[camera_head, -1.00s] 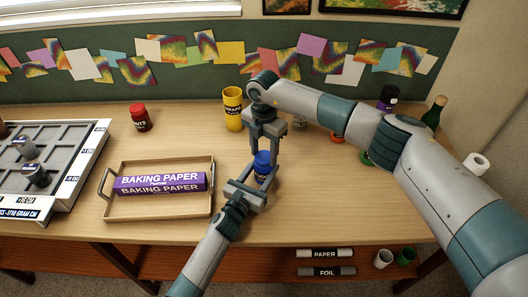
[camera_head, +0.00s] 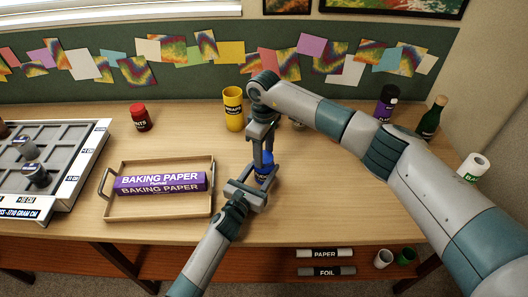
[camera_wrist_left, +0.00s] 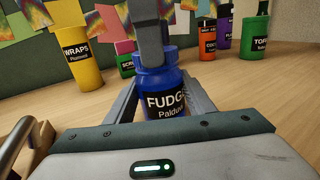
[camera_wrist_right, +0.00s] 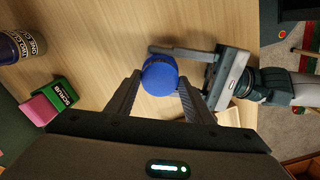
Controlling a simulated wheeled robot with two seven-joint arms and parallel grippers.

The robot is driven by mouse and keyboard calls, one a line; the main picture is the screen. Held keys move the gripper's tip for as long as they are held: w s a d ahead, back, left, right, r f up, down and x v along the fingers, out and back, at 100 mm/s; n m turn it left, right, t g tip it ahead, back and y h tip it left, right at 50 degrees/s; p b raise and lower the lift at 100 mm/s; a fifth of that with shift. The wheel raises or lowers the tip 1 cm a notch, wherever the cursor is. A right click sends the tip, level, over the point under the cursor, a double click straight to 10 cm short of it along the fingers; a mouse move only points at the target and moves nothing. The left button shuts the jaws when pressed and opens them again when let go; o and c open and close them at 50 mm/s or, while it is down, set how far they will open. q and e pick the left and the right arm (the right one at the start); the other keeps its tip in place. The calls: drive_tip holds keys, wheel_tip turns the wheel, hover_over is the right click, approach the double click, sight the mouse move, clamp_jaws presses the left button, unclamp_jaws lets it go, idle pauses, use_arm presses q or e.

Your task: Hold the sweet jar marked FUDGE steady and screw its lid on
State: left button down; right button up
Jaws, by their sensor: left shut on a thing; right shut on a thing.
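The blue jar marked FUDGE (camera_wrist_left: 166,100) stands upright on the table in the left wrist view; in the head view it is mostly hidden by my grippers. My left gripper (camera_head: 262,181) is shut around the jar's body from the front, low over the table. My right gripper (camera_head: 263,160) points down from above, shut on the blue lid (camera_wrist_right: 160,75) at the jar's top. The lid shows round between the fingertips in the right wrist view. I cannot tell how far its thread is engaged.
A wooden tray (camera_head: 156,213) with a baking paper box (camera_head: 160,184) lies left of the jar. A yellow WRAPS can (camera_head: 233,108) and a red jar (camera_head: 141,118) stand behind. A purple bottle (camera_head: 384,108) and green bottle (camera_head: 433,118) stand at the right, partly beside my right arm.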

drive_tip(key=o, duration=1)
drive_tip(key=shift+r, duration=0.1)
drive_tip(key=shift+r, duration=2.2)
drive_tip(key=shift+c, duration=0.3)
